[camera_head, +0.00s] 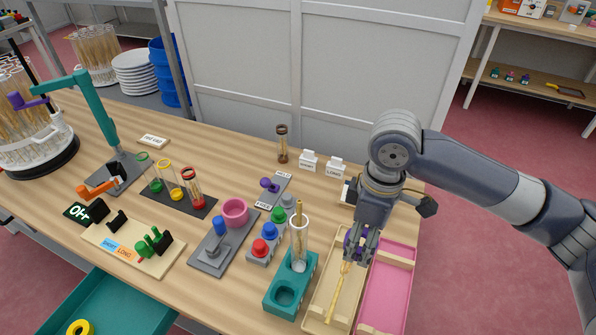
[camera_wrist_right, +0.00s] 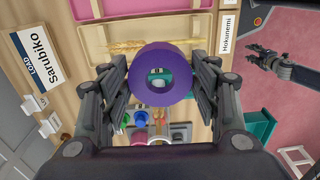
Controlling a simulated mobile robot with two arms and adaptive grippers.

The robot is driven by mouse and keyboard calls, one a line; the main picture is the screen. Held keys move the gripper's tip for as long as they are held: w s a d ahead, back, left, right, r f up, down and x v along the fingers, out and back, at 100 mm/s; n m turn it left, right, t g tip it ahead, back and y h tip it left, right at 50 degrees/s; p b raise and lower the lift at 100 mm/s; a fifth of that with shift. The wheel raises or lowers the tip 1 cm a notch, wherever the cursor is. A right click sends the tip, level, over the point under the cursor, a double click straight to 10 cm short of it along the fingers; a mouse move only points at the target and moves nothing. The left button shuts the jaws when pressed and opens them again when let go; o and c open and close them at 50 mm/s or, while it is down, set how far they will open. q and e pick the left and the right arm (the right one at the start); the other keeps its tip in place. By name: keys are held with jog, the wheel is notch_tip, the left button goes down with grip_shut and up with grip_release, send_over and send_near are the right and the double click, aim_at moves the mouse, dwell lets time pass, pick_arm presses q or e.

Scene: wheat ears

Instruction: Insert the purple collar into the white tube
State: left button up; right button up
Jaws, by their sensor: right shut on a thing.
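My right gripper (camera_head: 361,247) points down over the inner edges of the cream and pink trays, to the right of the white tube. In the right wrist view it is shut on the purple collar (camera_wrist_right: 182,72), a thick ring with a round hole. In the head view only small bits of the collar show between the fingers. The white tube (camera_head: 300,256) stands upright in a teal block (camera_head: 272,294), with a wheat ear (camera_head: 299,216) sticking out of its top. The collar is apart from the tube. My left gripper (camera_wrist_right: 262,57) shows small in the wrist view; its opening is unclear.
The cream tray (camera_head: 316,300) holds a wheat ear; the pink tray (camera_head: 390,285) lies beside it. Coloured buttons (camera_head: 270,232) stand left of the tube. A brown-capped tube (camera_head: 282,145) and white label cards (camera_head: 309,161) stand behind. A teal drawer (camera_head: 120,310) is open at front left.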

aim_at(299, 201)
pick_arm(q)
notch_tip(299, 201, up, 12)
jog(key=w+d+p, duration=0.1)
jog(key=p, duration=1)
jog(key=shift+r, duration=0.25)
pick_arm(e)
jog(key=shift+w+a+r+n, duration=1.15)
jog(key=shift+a+n, duration=0.85)
jog(key=shift+n, duration=1.9)
jog(key=shift+w+a+r+n, duration=1.15)
jog(key=shift+a+n, duration=0.9)
jog(key=shift+n, duration=1.85)
jog(key=shift+w+a+r+n, duration=0.85)
jog(key=shift+a+r+n, duration=0.85)
jog(key=shift+n, duration=2.2)
pick_arm(q)
jog(key=shift+d+r+p, duration=0.1)
jog(key=shift+d+p, duration=0.05)
jog(key=shift+p, duration=0.15)
pick_arm(e)
jog(key=shift+a+f, duration=0.25)
jog(key=shift+a, duration=0.05)
jog(key=shift+r+p, duration=0.1)
jog(key=shift+p, duration=0.25)
jog(key=shift+f+b, duration=1.35)
jog(key=shift+f, duration=1.7)
pick_arm(q)
notch_tip(299, 201, down, 2)
jog(key=shift+f, duration=0.1)
